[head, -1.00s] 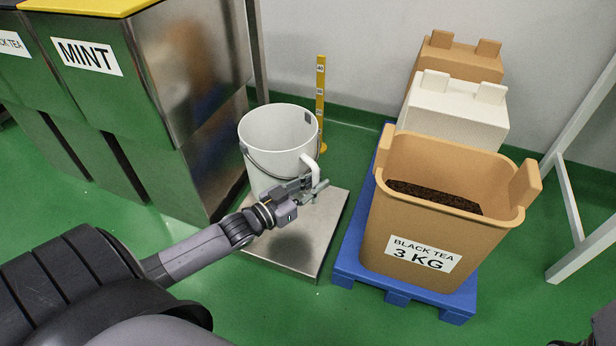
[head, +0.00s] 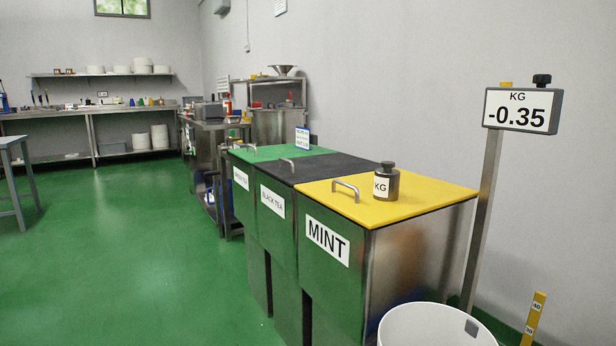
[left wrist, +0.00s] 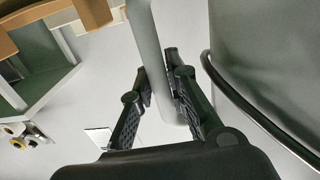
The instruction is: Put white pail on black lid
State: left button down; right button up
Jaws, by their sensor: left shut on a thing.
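The white pail (head: 436,328) shows only its upper rim at the bottom right of the head view, in front of the scale post; its base is out of frame. The black lid (head: 318,168) covers the middle bin, between a green lid and a yellow lid, and is flat with a small metal handle. My right gripper is not in view.
A dark KG weight (head: 387,183) stands on the yellow lid (head: 425,200). The scale display (head: 522,110), reading -0.35, rises on a post right of the bins. A yellow ruler (head: 533,318) stands right of the pail. Green floor (head: 130,240) left of the bins is clear.

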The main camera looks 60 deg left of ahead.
aim_at(338, 164)
jog(key=j+u, duration=0.1)
jog(key=u, duration=0.35)
jog(key=j+u, duration=0.1)
jog(key=u, duration=0.4)
jog(key=j+u, duration=0.1)
jog(key=u, duration=0.8)
jog(key=i+j+u, duration=0.1)
jog(key=u, duration=0.4)
jog(key=i+u, duration=0.1)
jog(key=u, duration=0.85)
jog(key=i+j+z, duration=0.15)
jog(key=i, duration=0.3)
jog(key=z, duration=0.4)
jog(key=i+j+z, duration=0.1)
jog(key=z, duration=0.35)
jog(key=j+z, duration=0.1)
jog(key=z, duration=0.3)
jog(key=j+z, duration=0.1)
jog(key=z, duration=0.35)
